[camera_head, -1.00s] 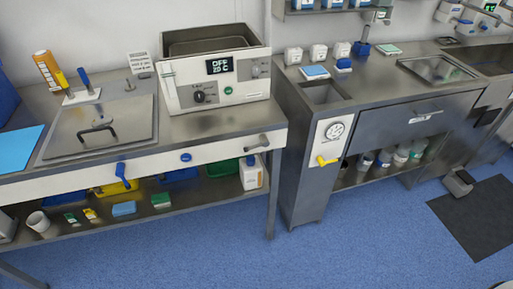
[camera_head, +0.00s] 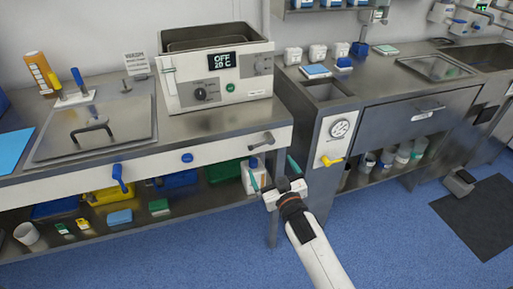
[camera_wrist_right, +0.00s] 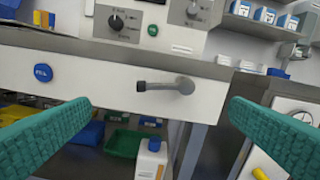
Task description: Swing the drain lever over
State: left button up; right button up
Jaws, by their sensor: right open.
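A grey lever (camera_head: 261,141) sits on the white front panel, below the right end of the bath unit, its handle lying sideways to the left of its pivot. It also shows at the middle of the wrist view (camera_wrist_right: 165,86). A blue lever (camera_head: 120,177) hangs down farther left on the panel, and a yellow lever (camera_head: 329,161) is under a gauge on the right cabinet. No readable label marks which is the drain lever. My right gripper (camera_head: 271,166) is open and empty, its green fingers apart, in front of and below the grey lever, not touching it. My left gripper is not in view.
A blue FILL button (camera_head: 187,157) is on the panel left of the grey lever. The bath unit (camera_head: 217,80) stands above, its display reading OFF 20 C. A white bottle (camera_head: 253,180) and bins are on the shelf below. The blue floor in front is open.

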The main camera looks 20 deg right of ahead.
aim_at(259, 145)
jog(key=w, duration=1.2)
jog(key=shift+a, duration=0.15)
jog(key=shift+s, duration=0.1)
jog(key=shift+f, duration=0.1)
jog(key=c, duration=1.2)
jog(key=shift+o, duration=0.2)
